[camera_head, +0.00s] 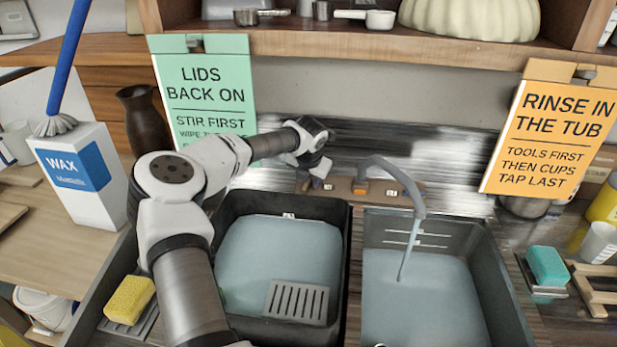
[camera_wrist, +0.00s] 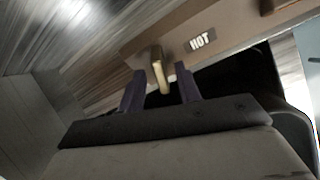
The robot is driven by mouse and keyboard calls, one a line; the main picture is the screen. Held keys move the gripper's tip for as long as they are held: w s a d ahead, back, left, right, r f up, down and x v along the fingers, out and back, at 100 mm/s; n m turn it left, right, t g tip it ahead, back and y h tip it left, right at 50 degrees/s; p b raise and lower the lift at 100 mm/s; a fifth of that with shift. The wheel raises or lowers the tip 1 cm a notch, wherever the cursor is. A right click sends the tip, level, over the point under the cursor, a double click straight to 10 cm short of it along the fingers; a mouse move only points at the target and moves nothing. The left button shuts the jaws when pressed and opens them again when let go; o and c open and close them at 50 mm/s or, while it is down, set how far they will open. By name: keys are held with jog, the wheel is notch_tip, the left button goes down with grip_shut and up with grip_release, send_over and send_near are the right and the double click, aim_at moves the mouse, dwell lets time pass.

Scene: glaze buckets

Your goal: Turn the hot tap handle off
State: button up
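The hot tap handle (camera_wrist: 160,74) is a small brass lever on the wooden tap bar (camera_wrist: 225,28), beside a HOT label (camera_wrist: 199,43). In the wrist view my gripper (camera_wrist: 161,88) is open, with one dark finger on each side of the lever and a visible gap to both. In the head view my gripper (camera_head: 318,170) is at the left end of the tap bar (camera_head: 342,187) and hides the hot handle. The grey spout (camera_head: 413,190) arches over the right basin, and a thin stream (camera_head: 405,255) runs down from it.
The left basin (camera_head: 340,260) and right basin (camera_head: 492,275) both hold bluish liquid. A second handle (camera_head: 361,187) sits near the spout. A green sign (camera_head: 205,85) hangs close behind my arm, and a wooden shelf (camera_head: 400,42) runs above. An orange sign (camera_head: 550,130) hangs at right.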

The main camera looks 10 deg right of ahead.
grip_shut()
jog(key=shift+b, duration=0.35)
jog(key=m+b, duration=0.2)
jog(key=b, duration=0.1)
jog(key=shift+d+f+m+t+y, duration=0.1)
jog(key=shift+f+m+t+y, duration=0.2)
jog(key=shift+m, duration=0.1)
jog(key=m+b, duration=0.3)
jog(key=b, duration=0.1)
jog(key=shift+s+t, duration=0.2)
jog(key=shift+t, duration=0.2)
jog(key=m+b, duration=0.3)
jog(key=shift+s+d+m+t, duration=0.1)
jog(key=shift+s+m+t, duration=0.05)
jog(key=shift+m+t, duration=0.2)
jog(key=shift+s+m+t+b, duration=0.1)
jog(key=shift+m+t+b, duration=0.25)
jog(key=shift+m+b, duration=1.3)
jog(key=shift+m+p, duration=0.3)
jog(key=shift+m, duration=0.2)
grip_release()
